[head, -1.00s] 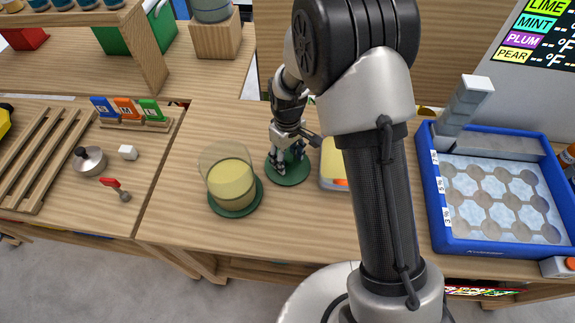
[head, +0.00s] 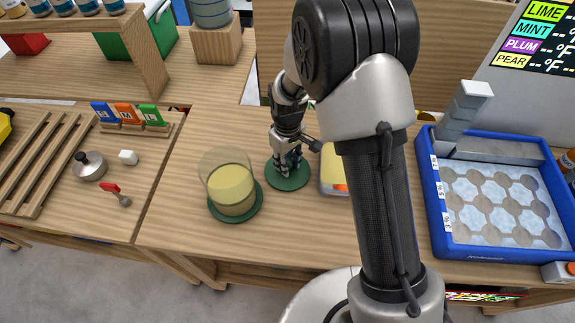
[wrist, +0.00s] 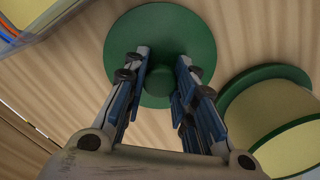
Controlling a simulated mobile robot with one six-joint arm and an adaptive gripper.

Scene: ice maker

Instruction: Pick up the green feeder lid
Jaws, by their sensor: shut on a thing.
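The green feeder lid (head: 289,184) is a flat round disc on the wooden table, left of my arm in the head view. In the wrist view the lid (wrist: 188,32) lies beneath my fingers with a small round knob (wrist: 159,79) at its middle. My gripper (head: 288,170) points down over the lid, shut on its knob; in the wrist view the fingers (wrist: 162,70) stand either side of the knob. Whether the lid touches the table is unclear. The feeder (head: 233,191), a clear cylinder with yellow contents and a green base, stands just left of the lid.
A clear-sided container with yellow contents (head: 331,165) is partly hidden behind my arm, close right of the lid. A blue tray (head: 440,215) with a round-celled mould stands farther right. A wooden rack (head: 45,165) lies at left. Table front of the lid is clear.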

